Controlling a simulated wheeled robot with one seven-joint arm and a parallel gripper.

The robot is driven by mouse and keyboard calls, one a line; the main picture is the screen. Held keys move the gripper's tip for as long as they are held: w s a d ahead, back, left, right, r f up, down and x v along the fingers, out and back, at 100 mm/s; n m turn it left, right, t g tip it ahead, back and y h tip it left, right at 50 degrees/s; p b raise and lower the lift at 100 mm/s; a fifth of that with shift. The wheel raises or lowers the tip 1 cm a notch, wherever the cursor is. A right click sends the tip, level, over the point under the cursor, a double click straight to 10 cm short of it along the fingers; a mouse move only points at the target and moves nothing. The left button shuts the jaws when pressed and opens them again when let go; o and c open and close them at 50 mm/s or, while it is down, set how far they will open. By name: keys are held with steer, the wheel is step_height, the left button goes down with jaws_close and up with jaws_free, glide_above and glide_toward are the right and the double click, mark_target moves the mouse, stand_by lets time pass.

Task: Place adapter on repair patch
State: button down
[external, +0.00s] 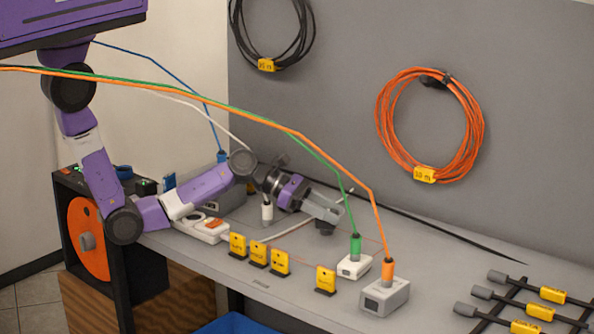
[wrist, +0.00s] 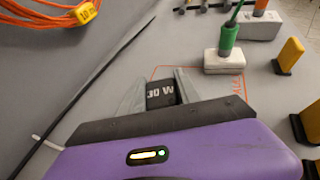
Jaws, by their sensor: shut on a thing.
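The adapter is a small black block marked "30 W" (wrist: 161,94), held between the two grey fingers of my gripper (wrist: 160,88) in the wrist view. In the external view, the adapter (external: 325,228) shows dark under the tips of my gripper (external: 326,211), low over the grey table. I cannot tell whether it touches the surface. A thin orange outline (wrist: 155,71) with lettering, likely the repair patch, is on the table around and ahead of the adapter in the wrist view. My gripper hides part of it.
A white box with a green plug (external: 354,266) stands beside the outline. A grey box with an orange plug (external: 385,297) is to its right. Several yellow tags (external: 258,254) line the front. A grey wall (external: 340,80) with coiled cables rises behind. Cables hang overhead.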

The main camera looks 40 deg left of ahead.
steer(key=shift+f, duration=1)
steer(key=shift+f, duration=0.1)
steer(key=c, duration=0.9)
jaws_free()
steer(key=shift+o, duration=0.2)
steer(key=v, duration=1.2)
steer(key=shift+r, duration=0.2)
steer(key=shift+d, duration=0.1)
